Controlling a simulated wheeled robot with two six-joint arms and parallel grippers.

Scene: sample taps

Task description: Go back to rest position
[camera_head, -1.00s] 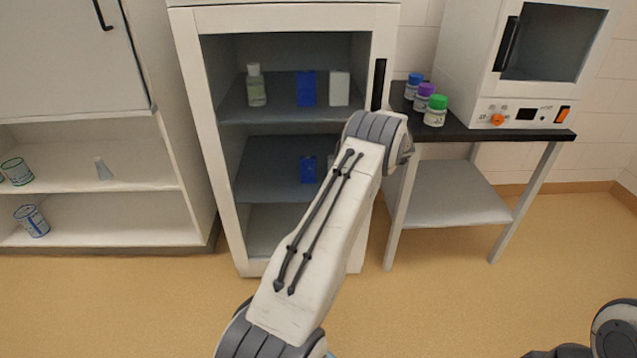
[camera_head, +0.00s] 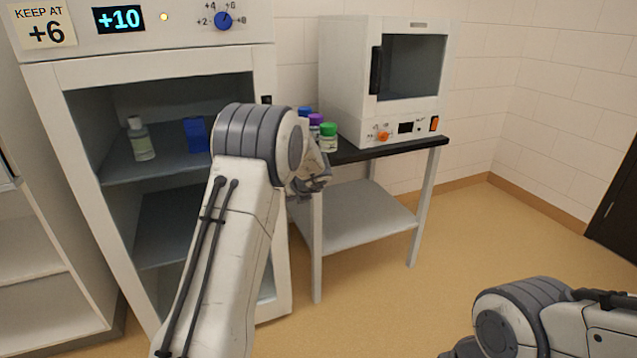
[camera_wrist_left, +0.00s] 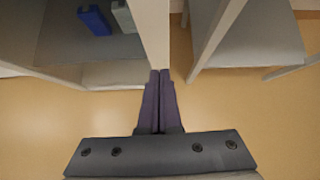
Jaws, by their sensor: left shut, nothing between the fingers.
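My left arm (camera_head: 225,250) reaches up in front of the fridge cabinet (camera_head: 280,262). Its gripper (camera_wrist_left: 158,75) is shut and empty in the left wrist view, its fingers pointing towards the cabinet's white front post. In the head view the left gripper is mostly hidden behind the wrist. Part of my right arm (camera_head: 520,325) shows at the lower right; its gripper is not visible.
The cabinet holds a bottle (camera_head: 140,140) and a blue box (camera_head: 196,134). Its display reads +10; a sign says keep at +6. Several capped jars (camera_head: 328,138) and a white oven (camera_head: 345,75) stand on the side table (camera_head: 390,150). Floor is free at right.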

